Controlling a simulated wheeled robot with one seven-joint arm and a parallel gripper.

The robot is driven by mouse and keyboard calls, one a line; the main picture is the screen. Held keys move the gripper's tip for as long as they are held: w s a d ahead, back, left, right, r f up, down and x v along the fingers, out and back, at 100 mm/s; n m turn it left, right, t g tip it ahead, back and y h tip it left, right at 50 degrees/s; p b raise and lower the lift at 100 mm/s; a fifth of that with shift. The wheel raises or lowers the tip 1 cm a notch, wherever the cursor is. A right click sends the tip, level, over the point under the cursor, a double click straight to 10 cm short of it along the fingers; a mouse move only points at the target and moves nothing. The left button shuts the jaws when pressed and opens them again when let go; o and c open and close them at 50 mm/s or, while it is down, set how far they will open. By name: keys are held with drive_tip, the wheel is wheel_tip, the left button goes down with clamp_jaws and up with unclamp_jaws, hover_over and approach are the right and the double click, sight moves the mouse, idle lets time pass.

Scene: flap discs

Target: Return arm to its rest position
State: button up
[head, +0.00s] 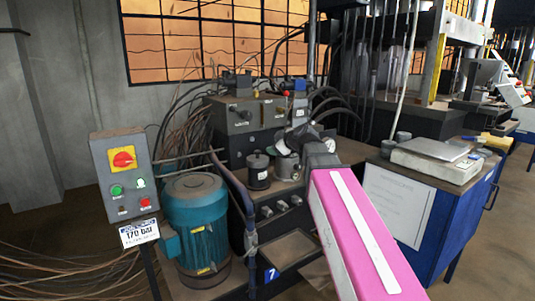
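My arm shows as a long pink link with a white stripe, reaching from the bottom edge toward the middle of the head view. Beyond its far end are dark and grey parts, where my gripper (299,140) seems to be, in front of the machine's cluttered top. The fingers are small and blend into the dark machinery behind them. I cannot tell whether they are open or shut, or whether they hold anything. No flap disc can be made out.
A hydraulic unit (240,125) with hoses and a teal motor (195,222) stands ahead. A control box (124,174) is on the left. A blue cabinet (450,225) stands close on the right, a grey case (437,164) on top. Cables litter the left floor.

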drive_tip(key=s+d+f+m+g+h, duration=0.2)
drive_tip(key=s+f, duration=0.5)
drive_tip(key=f, duration=0.6)
drive_tip(key=s+d+f+m+g+h, duration=0.3)
drive_tip(key=s+d+f+m, duration=0.4)
drive_tip(key=f, duration=0.7)
drive_tip(key=s+d+f+m+g+h, duration=0.3)
drive_tip(key=s+d+f+m+g, duration=0.2)
drive_tip(key=f, duration=0.8)
drive_tip(key=shift+s+d+f, duration=0.35)
drive_tip(key=shift+s+d, duration=0.5)
drive_tip(key=shift+s, duration=0.15)
